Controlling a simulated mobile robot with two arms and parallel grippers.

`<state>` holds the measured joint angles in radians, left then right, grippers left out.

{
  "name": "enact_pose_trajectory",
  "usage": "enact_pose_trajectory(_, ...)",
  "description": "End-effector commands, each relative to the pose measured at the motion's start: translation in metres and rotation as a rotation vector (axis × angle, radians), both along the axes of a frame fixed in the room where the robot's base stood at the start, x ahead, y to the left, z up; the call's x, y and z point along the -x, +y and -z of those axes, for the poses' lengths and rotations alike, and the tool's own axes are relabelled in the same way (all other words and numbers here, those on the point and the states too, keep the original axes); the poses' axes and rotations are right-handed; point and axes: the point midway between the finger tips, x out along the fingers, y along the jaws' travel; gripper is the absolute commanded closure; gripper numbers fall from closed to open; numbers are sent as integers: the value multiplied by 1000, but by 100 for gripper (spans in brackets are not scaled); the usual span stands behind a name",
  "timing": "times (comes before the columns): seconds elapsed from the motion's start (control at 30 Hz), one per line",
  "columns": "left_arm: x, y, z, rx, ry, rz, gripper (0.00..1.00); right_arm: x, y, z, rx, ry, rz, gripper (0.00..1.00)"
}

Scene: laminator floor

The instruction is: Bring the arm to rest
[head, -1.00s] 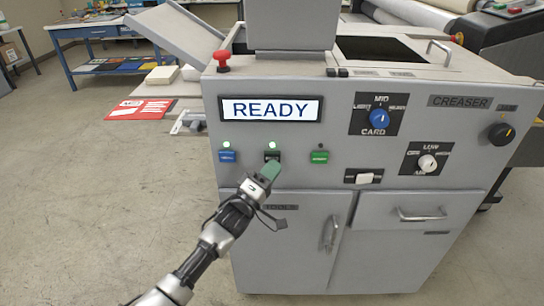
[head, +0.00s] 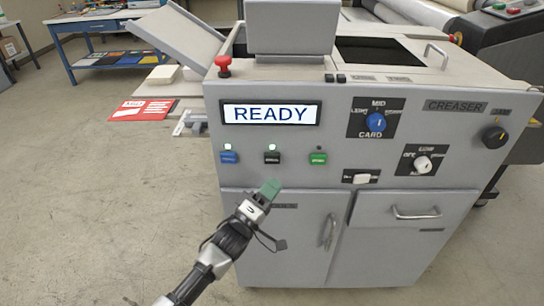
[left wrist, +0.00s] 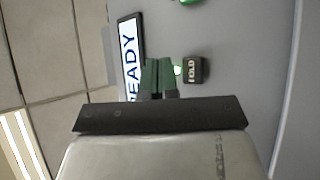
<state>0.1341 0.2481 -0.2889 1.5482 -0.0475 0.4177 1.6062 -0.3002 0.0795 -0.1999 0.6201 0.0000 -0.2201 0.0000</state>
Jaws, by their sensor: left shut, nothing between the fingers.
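My left gripper (head: 270,190) has green fingertips, shut with nothing between them. It is in front of the creaser's (head: 405,205) grey front panel, just below the black button (head: 272,158) and apart from it in the head view. The left wrist view shows the same shut fingers (left wrist: 160,78), with a black button (left wrist: 195,70) beside them. The display (head: 271,112) reads READY. Lamps above the blue button (head: 229,157) and the black button are lit. The lamp above the green button (head: 318,158) looks dark. My right gripper is not in view.
The creaser has a red knob (head: 223,66) on top, a blue dial (head: 376,122), and cabinet doors with handles (head: 330,232) below. A blue table (head: 110,45) stands at the back left. The floor (head: 90,200) to the left is clear.

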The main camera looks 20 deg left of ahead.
Motion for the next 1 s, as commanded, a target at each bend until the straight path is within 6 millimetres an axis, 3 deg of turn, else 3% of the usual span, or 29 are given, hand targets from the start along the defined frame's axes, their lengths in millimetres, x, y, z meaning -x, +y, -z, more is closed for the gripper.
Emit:
enact_pose_trajectory(0.43, 1, 0, 1, -1, 1, -1, 100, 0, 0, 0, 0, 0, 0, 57)
enact_pose_trajectory(0.57, 1, 3, 25, -49, 48, -38, 100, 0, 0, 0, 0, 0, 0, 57)
enact_pose_trajectory(0.67, 5, 10, 76, -158, 143, -104, 100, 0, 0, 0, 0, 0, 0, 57)
enact_pose_trajectory(0.77, 19, 20, 147, -327, 280, -174, 100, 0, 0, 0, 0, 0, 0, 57)
enact_pose_trajectory(0.87, 45, 31, 219, -516, 423, -212, 100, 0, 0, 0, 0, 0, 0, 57)
enact_pose_trajectory(1.0, 101, 44, 311, -779, 613, -204, 100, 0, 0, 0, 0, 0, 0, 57)
